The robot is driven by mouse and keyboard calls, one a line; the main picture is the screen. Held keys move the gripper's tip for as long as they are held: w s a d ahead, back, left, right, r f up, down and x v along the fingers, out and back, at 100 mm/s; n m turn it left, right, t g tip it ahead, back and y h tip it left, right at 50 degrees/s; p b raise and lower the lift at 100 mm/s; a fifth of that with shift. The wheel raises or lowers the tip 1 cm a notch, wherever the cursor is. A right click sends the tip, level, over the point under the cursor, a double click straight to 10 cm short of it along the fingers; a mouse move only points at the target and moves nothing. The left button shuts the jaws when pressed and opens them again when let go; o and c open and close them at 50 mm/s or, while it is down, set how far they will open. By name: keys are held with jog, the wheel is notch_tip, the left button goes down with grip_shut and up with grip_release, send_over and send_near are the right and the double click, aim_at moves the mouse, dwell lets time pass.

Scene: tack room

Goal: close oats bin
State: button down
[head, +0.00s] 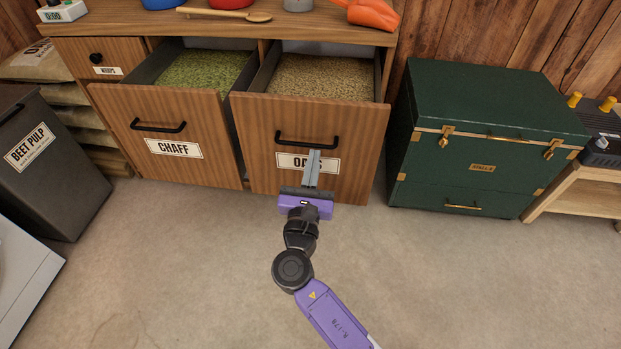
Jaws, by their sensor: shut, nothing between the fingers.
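The oats bin (345,170) is a wooden pull-out drawer in the cabinet, with a black bar handle (306,138) and an "OATS" label that my fingers partly cover. It stands open, and pale grain (322,77) shows inside. My gripper (314,153) is shut and empty. Its fingers point at the bin's front, just below the handle and over the label. I cannot tell whether the fingertips touch the front.
The chaff bin (163,120) is also open, left of the oats bin. A green trunk (482,135) stands to the right. A beet pulp bin (45,165) is at the left. The floor (190,270) in front is clear. A wooden spoon (230,14) lies on the cabinet top.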

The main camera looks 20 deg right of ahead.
jog(key=shift+w+d+r, duration=0.1)
jog(key=shift+w+d, duration=0.05)
jog(key=shift+w, duration=0.15)
